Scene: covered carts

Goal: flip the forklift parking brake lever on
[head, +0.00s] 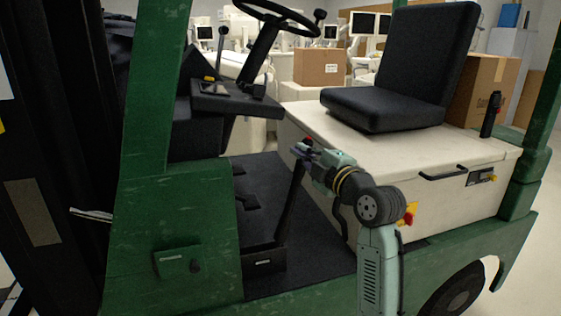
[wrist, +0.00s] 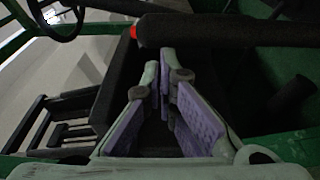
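The parking brake lever (head: 290,205) is a dark bar rising from a slotted base on the forklift floor, leaning slightly right, with a red tip. In the wrist view the lever (wrist: 230,31) crosses the top as a thick dark bar, its red end at the left. My gripper (head: 305,150) is close beside the lever's upper end. In the wrist view my gripper (wrist: 160,75) shows purple-padded fingers that converge, with their tips close together and nothing seen between them. The lever lies just past the tips, not between them; whether they touch it is unclear.
The white seat base (head: 400,160) with the black seat (head: 400,105) is behind and right of my gripper. The steering wheel (head: 280,15) and dashboard (head: 235,100) are up and left. The green body panel (head: 195,235) stands left of the lever.

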